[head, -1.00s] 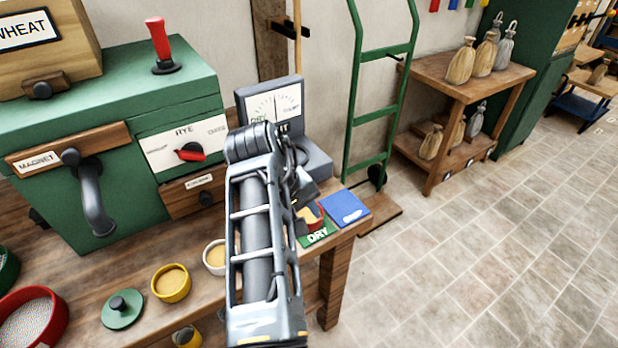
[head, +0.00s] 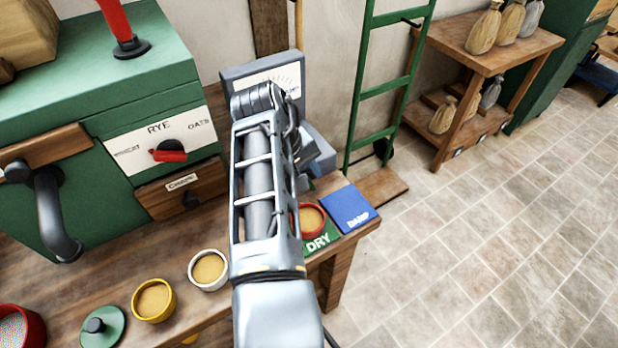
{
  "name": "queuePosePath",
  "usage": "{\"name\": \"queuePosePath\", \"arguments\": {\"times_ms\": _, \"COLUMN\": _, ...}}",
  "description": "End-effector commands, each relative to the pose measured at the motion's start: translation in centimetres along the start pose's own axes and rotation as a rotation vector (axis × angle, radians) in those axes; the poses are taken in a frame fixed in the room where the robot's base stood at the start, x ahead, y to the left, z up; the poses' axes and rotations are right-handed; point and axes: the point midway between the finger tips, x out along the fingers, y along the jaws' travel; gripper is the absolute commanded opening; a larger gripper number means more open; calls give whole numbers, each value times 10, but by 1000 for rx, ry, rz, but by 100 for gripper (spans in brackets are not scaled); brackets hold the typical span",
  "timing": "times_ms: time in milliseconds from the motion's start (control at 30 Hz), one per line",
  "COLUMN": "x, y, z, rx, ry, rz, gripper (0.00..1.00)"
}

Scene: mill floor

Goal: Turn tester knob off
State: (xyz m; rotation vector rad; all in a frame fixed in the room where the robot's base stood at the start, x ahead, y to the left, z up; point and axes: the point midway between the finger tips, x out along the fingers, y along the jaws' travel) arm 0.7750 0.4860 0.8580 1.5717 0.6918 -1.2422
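The tester is a grey box with a white dial face (head: 284,78) at the back of the bench, beside the green machine. My arm covers much of its front, and its knob is hidden from view. My gripper (head: 308,168) is at the far end of my arm, in front of the tester's lower part. It is mostly hidden by my own arm links, so its fingers and any contact with the knob cannot be made out.
A red cup of grain (head: 312,219) stands on the green DRY mat (head: 318,243), next to the blue DAMP mat (head: 348,207). White (head: 208,270) and yellow (head: 153,300) cups stand nearer. The green machine (head: 75,120) has a red-pointer selector (head: 169,151). A green ladder (head: 388,86) stands right.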

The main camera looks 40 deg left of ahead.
Motion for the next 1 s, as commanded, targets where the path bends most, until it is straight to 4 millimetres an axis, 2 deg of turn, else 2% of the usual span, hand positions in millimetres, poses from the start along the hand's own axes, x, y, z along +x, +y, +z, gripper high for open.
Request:
{"name": "queuePosePath", "arguments": {"times_ms": 100, "x": 17, "y": 0, "z": 0, "rx": 0, "ry": -1, "rz": -1, "gripper": 40}}
{"name": "queuePosePath", "arguments": {"times_ms": 233, "x": 28, "y": 0, "z": 0, "rx": 0, "ry": 0, "rz": 0, "gripper": 40}}
{"name": "queuePosePath", "arguments": {"times_ms": 600, "x": 34, "y": 0, "z": 0, "rx": 0, "ry": 1, "rz": 0, "gripper": 39}}
{"name": "queuePosePath", "arguments": {"times_ms": 1000, "x": 34, "y": 0, "z": 0, "rx": 0, "ry": 1, "rz": 0, "gripper": 1}}
